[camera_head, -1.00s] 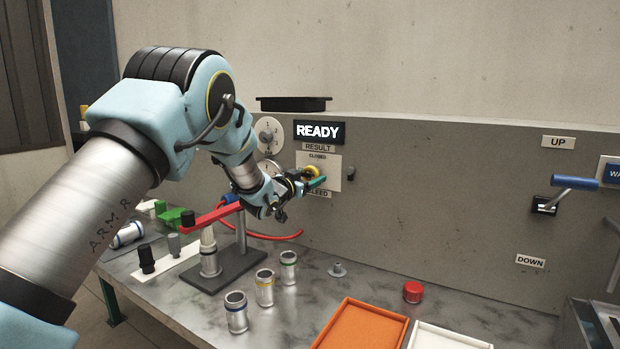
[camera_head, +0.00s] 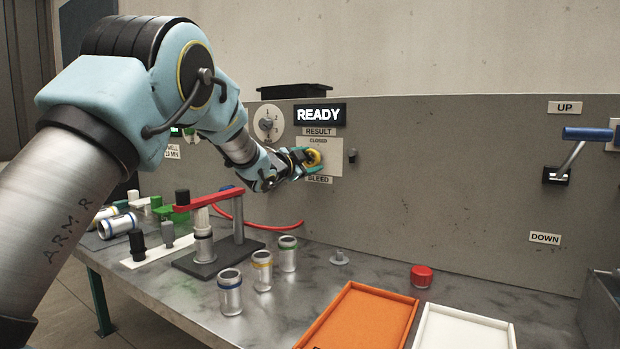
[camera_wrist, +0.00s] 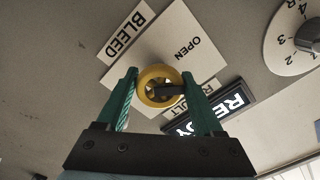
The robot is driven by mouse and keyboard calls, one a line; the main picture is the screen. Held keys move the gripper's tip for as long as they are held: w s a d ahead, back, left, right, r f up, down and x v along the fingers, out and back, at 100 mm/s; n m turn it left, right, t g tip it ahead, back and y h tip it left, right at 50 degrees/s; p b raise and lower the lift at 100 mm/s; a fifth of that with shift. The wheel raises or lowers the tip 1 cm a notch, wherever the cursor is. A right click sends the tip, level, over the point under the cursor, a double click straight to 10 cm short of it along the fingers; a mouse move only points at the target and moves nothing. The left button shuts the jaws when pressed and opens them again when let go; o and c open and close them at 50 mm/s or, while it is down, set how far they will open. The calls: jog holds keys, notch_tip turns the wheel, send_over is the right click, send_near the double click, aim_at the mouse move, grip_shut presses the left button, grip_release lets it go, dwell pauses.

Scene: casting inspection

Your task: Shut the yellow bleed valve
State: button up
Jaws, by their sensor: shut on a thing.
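The yellow bleed valve (camera_head: 313,157) is a round yellow wheel on a white plate on the grey panel, between the RESULT and BLEED labels. The plate reads CLOSED above the wheel in the head view and OPEN in the wrist view. In the wrist view my gripper (camera_wrist: 163,92) is shut on the wheel's rim.
A READY display (camera_head: 319,115) and a numbered dial (camera_head: 268,123) are above and left of the valve. A dark knob (camera_head: 352,155) is close on its right. A red-armed stand (camera_head: 215,255) and several metal cylinders (camera_head: 262,270) stand on the bench below, with an orange tray (camera_head: 360,315).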

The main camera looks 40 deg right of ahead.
jog(key=m+b, duration=0.2)
jog(key=b, duration=0.1)
jog(key=m+b, duration=0.3)
jog(key=shift+f+m+b, duration=0.2)
jog(key=shift+m+b, duration=0.1)
jog(key=m+b, duration=0.2)
jog(key=m, duration=0.1)
jog(key=m+b, duration=0.1)
jog(key=b, duration=0.1)
jog(key=shift+r+m, duration=0.25)
jog(key=shift+m, duration=0.15)
jog(key=shift+r, duration=0.1)
jog(key=o, duration=1.4)
jog(key=shift+a, duration=0.15)
jog(key=b+v, duration=0.2)
jog(key=v, duration=0.8)
jog(key=shift+a+b, duration=0.25)
jog(key=shift+b, duration=0.1)
